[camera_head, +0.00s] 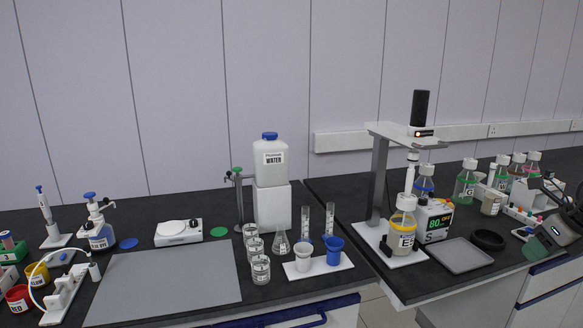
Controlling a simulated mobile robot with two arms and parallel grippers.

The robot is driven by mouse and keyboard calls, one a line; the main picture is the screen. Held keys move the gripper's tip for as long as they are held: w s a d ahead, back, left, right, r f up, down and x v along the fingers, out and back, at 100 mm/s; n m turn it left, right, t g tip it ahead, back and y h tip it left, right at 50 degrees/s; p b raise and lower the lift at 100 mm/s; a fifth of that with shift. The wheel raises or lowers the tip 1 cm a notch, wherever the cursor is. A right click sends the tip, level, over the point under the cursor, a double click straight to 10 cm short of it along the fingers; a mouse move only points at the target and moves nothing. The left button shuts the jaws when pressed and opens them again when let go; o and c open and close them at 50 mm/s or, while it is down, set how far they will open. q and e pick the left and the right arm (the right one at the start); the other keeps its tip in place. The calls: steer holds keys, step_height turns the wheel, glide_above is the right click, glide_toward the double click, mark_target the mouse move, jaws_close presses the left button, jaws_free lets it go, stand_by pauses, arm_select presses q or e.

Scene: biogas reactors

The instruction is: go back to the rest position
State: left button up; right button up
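My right gripper (562,203) shows only in part at the right edge, as dark linkage parts above the right bench. A tilted grey-green object with a white label (552,236) is close beside or below it. I cannot tell whether they touch, or whether the fingers are open or shut. My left gripper is not in view.
The left bench holds a grey mat (165,285), a water canister (271,160), beakers and a white tray (318,267). A gap separates the benches in front.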

steer(key=w+a+f+m+t+y, duration=0.1)
steer(key=w+a+f+m+y, duration=0.25)
steer(key=a+f, duration=0.55)
steer(key=w+a+f+m+t+y, duration=0.2)
steer(key=w+a+f+y, duration=0.15)
steer(key=a+f, duration=0.5)
steer(key=s+a+f+m+t+h, duration=0.1)
steer(key=s+f+m+t, duration=0.1)
steer(key=f+m, duration=0.6)
steer(key=s+a+f+m+t, duration=0.1)
steer(key=s+f+m+t, duration=0.2)
steer(key=f, duration=0.9)
steer(key=s+a+f+m+g+h, duration=0.2)
steer(key=s+f+m+g+h, duration=0.35)
steer(key=s+f+m, duration=1.25)
steer(key=s+a+f+g+h, duration=0.1)
steer(key=s+f, duration=0.3)
steer(key=s, duration=0.7)
steer(key=s+a+f+m+g, duration=0.1)
steer(key=s+a+f+g, duration=0.2)
steer(key=s, duration=0.8)
steer(key=s+a+f+m+g+h, duration=0.1)
steer(key=s+a+f+g, duration=0.1)
steer(key=s+f, duration=0.5)
steer(key=s, duration=0.4)
steer(key=shift+s+h, duration=0.3)
steer(key=shift+h, duration=0.05)
